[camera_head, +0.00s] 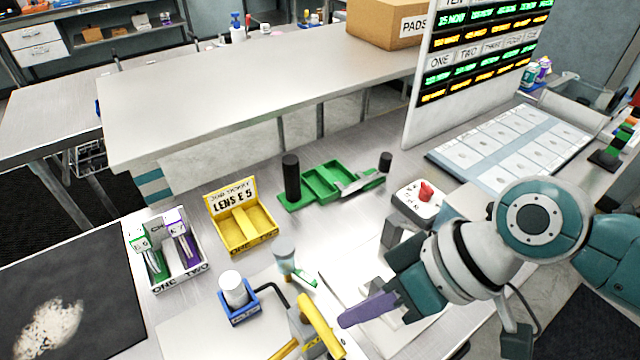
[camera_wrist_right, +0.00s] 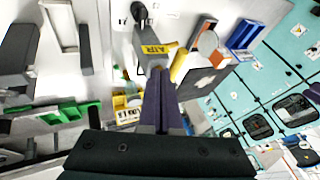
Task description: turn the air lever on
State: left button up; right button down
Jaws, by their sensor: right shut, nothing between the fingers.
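The air lever (camera_head: 320,325) is a yellow handle on a grey fitting at the bottom centre of the head view. In the right wrist view a yellow AIR label (camera_wrist_right: 153,50) sits on the fitting, with a yellow bar (camera_wrist_right: 180,66) beside it. My right gripper (camera_head: 348,318) has purple fingers, shut and empty. Its tips point left, just right of the yellow handle in the head view. In the right wrist view the fingers (camera_wrist_right: 163,100) overlap the fitting's lower end; I cannot tell whether they touch. My left gripper is not in view.
A blue holder (camera_head: 238,314) with a white cylinder stands left of the lever. A yellow tray (camera_head: 262,244), a green fixture (camera_head: 297,203) and a white box with a red button (camera_head: 403,203) stand behind. A white two-slot bin (camera_head: 192,272) is farther left.

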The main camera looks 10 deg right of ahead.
pick_arm(q)
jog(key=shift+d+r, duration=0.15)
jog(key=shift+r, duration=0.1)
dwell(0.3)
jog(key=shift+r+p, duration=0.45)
jog(key=shift+p, duration=0.1)
